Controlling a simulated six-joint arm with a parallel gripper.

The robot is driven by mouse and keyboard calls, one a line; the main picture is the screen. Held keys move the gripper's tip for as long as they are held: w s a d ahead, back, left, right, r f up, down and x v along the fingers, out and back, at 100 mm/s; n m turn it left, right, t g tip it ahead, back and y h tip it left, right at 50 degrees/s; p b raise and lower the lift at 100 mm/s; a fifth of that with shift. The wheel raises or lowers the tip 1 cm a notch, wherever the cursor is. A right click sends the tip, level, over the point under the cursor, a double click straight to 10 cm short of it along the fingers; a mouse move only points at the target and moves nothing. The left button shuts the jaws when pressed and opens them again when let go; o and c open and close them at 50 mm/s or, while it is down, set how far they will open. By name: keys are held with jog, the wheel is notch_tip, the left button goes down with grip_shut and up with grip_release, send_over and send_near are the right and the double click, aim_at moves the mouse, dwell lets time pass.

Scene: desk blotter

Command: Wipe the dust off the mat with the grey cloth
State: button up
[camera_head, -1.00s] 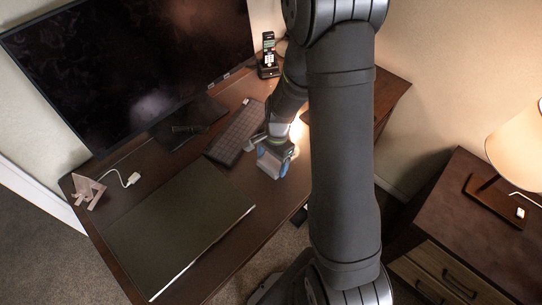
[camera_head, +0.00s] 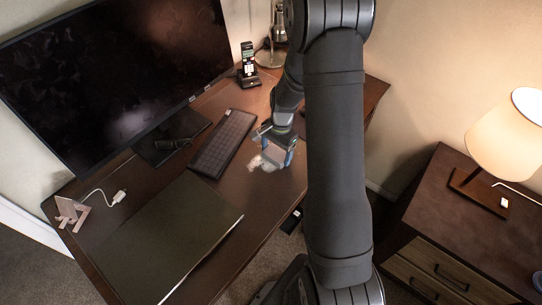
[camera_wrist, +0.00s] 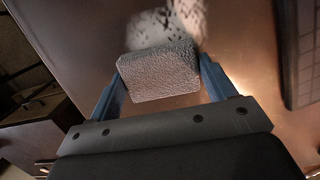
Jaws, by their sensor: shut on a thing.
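My gripper (camera_head: 279,150) is over the brown desk, right of the keyboard. Its blue fingers are shut on a grey, rough-textured cloth (camera_wrist: 160,72), a block-like pad in the wrist view. In the head view the cloth (camera_head: 272,154) is small and partly hidden by the gripper. A pale, mottled dust-like patch (camera_head: 262,163) lies on the bare wood beside the cloth; speckled patches (camera_wrist: 150,29) also show just beyond the cloth in the wrist view. The dark mat (camera_head: 160,245) lies at the desk's left front, apart from the gripper; no dust is discernible on it.
A keyboard (camera_head: 223,144) lies between mat and gripper, with a monitor (camera_head: 115,75) behind. A phone (camera_head: 248,65) stands at the back. A small stand (camera_head: 70,212) and white cable plug (camera_head: 119,197) are at the left. A lamp (camera_head: 505,135) stands on a side cabinet.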

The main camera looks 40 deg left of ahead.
aim_at(274, 145)
jog(key=shift+w+r, duration=0.1)
jog(key=shift+w, duration=0.75)
jog(key=shift+w+f, duration=0.2)
jog(key=shift+w, duration=0.15)
jog(key=shift+s+r, duration=0.1)
jog(key=shift+s, duration=5.95)
jog(key=shift+w+a, duration=0.1)
jog(key=shift+a, duration=1.35)
jog(key=shift+w+d, duration=0.1)
jog(key=shift+w, duration=5.8)
jog(key=shift+s, duration=6.05)
notch_tip(274, 145, up, 8)
jog(key=shift+w+r, duration=0.1)
